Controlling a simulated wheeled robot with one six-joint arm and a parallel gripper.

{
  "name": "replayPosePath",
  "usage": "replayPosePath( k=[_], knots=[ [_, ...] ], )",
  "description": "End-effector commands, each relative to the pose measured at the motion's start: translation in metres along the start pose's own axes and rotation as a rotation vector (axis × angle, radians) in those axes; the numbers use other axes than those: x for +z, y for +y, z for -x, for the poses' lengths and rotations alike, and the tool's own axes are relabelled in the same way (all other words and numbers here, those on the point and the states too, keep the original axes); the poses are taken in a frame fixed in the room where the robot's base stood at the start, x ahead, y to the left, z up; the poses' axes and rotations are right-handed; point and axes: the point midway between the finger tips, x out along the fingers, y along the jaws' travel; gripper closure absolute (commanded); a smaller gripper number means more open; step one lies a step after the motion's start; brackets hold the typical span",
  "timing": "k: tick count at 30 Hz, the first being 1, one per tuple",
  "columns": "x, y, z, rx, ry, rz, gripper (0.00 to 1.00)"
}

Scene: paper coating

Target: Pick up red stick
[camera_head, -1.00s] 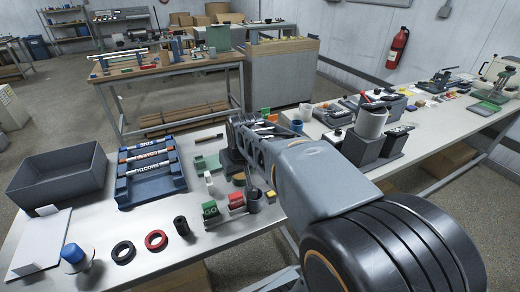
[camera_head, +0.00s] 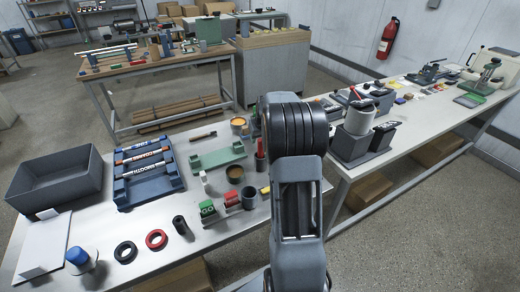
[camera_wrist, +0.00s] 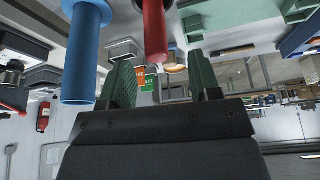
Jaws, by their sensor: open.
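The red stick (camera_head: 260,147) stands upright on the near table, just left of my arm in the head view. In the wrist view, the red stick (camera_wrist: 154,28) shows large at the top, level with the gap between my fingers but apart from them. My gripper (camera_wrist: 162,80) is open and empty, with its two green fingertips spread. In the head view my arm hides the gripper and the blue stick.
A green frame (camera_head: 222,157), an orange-topped pot (camera_head: 238,122), a brown-topped pot (camera_head: 234,171) and a dark cup (camera_head: 249,198) stand close by. A blue rack (camera_head: 152,193) and a grey bin (camera_head: 57,178) are at the left. A grey unit (camera_head: 351,142) stands right.

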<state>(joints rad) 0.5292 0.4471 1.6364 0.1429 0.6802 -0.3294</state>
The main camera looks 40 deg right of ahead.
Motion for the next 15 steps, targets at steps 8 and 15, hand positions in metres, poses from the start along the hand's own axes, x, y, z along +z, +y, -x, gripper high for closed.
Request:
replayPosePath(
  k=[8,15],
  knots=[
    [0.000,0.001,-0.016,0.000,-0.002,0.000,0.43],
    [0.000,0.004,-0.048,0.000,-0.003,0.000,0.43]
  ],
)
